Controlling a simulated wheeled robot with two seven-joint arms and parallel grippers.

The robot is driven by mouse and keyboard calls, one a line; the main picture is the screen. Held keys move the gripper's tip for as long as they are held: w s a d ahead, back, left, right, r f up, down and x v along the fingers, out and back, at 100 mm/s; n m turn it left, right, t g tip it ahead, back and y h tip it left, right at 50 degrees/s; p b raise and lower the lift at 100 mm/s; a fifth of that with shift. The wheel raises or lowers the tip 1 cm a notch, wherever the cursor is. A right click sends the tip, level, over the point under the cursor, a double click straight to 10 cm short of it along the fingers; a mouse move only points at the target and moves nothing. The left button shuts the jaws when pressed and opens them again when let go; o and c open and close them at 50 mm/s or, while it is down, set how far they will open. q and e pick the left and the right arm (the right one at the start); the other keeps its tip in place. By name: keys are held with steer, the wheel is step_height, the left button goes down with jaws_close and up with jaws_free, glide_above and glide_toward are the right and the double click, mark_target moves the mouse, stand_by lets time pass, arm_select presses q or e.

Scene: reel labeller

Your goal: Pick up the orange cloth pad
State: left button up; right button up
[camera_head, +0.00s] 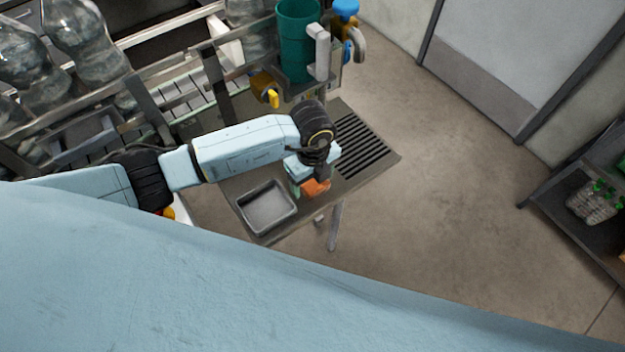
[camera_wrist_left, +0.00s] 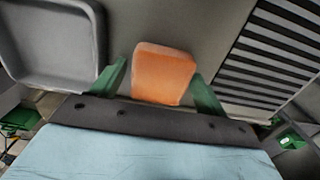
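The orange cloth pad (camera_head: 315,187) shows in the head view on the small grey side table, right at my left gripper (camera_head: 307,188). In the left wrist view the orange pad (camera_wrist_left: 163,73) lies between the two green fingers of my left gripper (camera_wrist_left: 162,80). The left finger stands apart from the pad; the right finger is close to its right edge, and I cannot tell if it touches. The left gripper is open. My right gripper is in neither view.
A grey metal tray (camera_head: 267,207) sits left of the pad on the table (camera_head: 240,184), and a black slotted grate (camera_head: 360,145) lies to the right. Large clear bottles (camera_head: 85,40) stand at the back left.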

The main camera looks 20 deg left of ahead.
arm_select(q)
steer(key=c, duration=0.7)
steer(key=shift+r, duration=0.1)
steer(key=shift+c, duration=0.2)
step_height(320, 180, up, 10)
steer(key=shift+f+b, duration=0.1)
steer(key=shift+b, duration=0.35)
